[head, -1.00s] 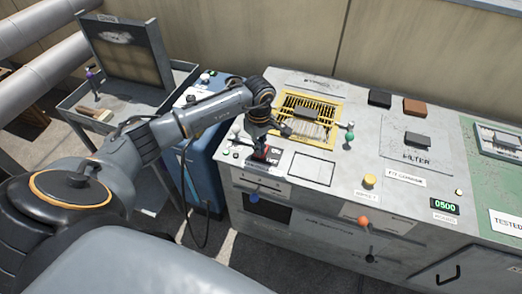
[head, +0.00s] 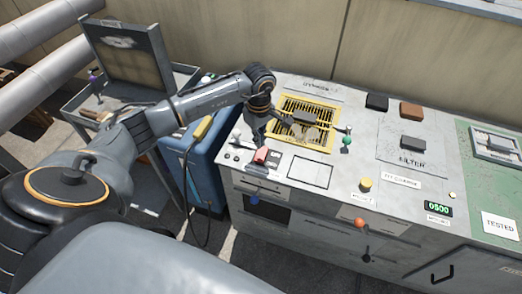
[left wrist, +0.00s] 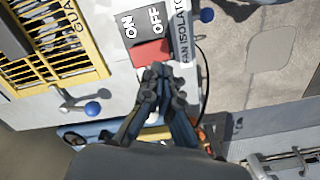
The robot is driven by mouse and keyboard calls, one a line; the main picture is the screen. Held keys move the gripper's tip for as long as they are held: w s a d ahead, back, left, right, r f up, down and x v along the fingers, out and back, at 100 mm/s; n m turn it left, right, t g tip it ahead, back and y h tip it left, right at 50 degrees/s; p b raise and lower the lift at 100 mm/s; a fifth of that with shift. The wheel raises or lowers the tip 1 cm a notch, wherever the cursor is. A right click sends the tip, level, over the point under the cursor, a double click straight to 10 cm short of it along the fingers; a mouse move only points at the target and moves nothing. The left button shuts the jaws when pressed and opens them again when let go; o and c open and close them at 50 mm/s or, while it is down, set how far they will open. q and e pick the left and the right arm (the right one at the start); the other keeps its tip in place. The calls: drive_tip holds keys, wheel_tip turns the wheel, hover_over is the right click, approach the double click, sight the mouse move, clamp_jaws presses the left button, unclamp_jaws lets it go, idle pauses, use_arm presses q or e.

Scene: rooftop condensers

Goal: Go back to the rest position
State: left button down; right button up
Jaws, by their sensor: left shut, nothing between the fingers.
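My left gripper (head: 259,142) is shut and empty, just above the red rocker switch (head: 261,155) at the front left of the grey bench. In the left wrist view the closed fingertips (left wrist: 158,76) sit at the lower edge of the red rocker (left wrist: 151,53), next to its ON and OFF labels. Whether they touch it I cannot tell. My left arm reaches from the lower left over the blue cabinet. My right gripper is not in view.
The yellow-framed grille (head: 318,138) lies just behind the switch, with a green-knobbed lever (head: 347,140) at its right. A grey cart (head: 72,98) with an upright panel stands left, beside the blue cabinet (head: 212,160).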

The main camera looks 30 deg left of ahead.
use_arm(q)
drive_tip(key=shift+r, duration=0.5)
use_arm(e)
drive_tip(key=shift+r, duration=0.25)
